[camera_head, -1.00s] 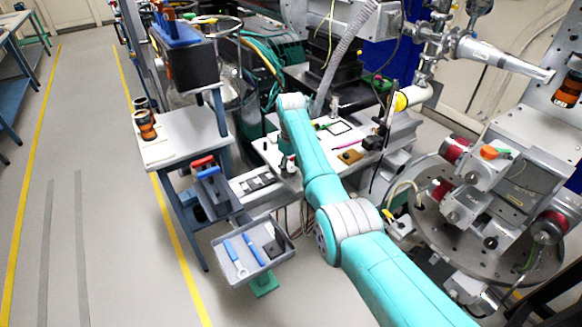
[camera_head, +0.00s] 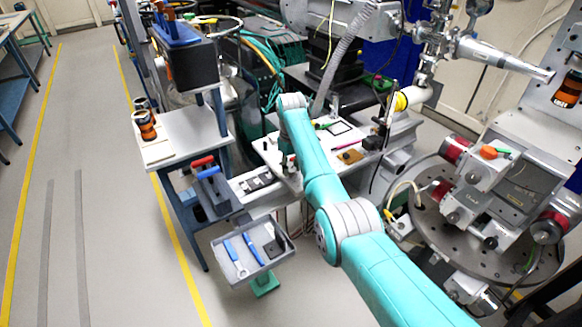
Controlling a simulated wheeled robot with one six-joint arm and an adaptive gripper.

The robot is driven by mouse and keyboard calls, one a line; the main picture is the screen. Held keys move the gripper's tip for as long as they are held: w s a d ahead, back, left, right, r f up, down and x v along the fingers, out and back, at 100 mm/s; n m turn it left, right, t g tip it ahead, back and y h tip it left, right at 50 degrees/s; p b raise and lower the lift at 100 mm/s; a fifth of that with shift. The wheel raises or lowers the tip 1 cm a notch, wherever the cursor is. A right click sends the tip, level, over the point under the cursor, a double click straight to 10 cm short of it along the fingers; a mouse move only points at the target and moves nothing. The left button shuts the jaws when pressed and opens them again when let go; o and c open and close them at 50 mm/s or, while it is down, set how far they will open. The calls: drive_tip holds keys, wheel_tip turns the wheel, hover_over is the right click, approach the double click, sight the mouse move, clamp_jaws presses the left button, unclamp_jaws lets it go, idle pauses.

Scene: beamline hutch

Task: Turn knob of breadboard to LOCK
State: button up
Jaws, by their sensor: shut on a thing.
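The pale breadboard (camera_head: 262,149) lies on the bench in the middle of the view, with small items on it. My teal arm reaches over it from the lower right and bends down at its far end. My gripper (camera_head: 288,168) is small and partly hidden by my arm, low at the left part of the breadboard. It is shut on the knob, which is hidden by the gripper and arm. The knob's angle and any LOCK marking cannot be made out.
A black-framed square (camera_head: 340,128), a pink pen (camera_head: 348,143) and a brown block (camera_head: 350,156) lie right of my arm. A grey tray (camera_head: 222,262) with blue-handled tools stands in front. A round perforated stage (camera_head: 432,235) is at right. The left floor is clear.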

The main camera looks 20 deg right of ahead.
sight(292, 169)
drive_tip(key=m, duration=0.3)
drive_tip(key=shift+m, duration=0.3)
drive_tip(key=shift+d+m, duration=0.1)
drive_tip(key=shift+m, duration=1.8)
drive_tip(key=o, duration=1.2)
drive_tip(key=shift+c, duration=0.2)
wheel_tip(292, 169, up, 12)
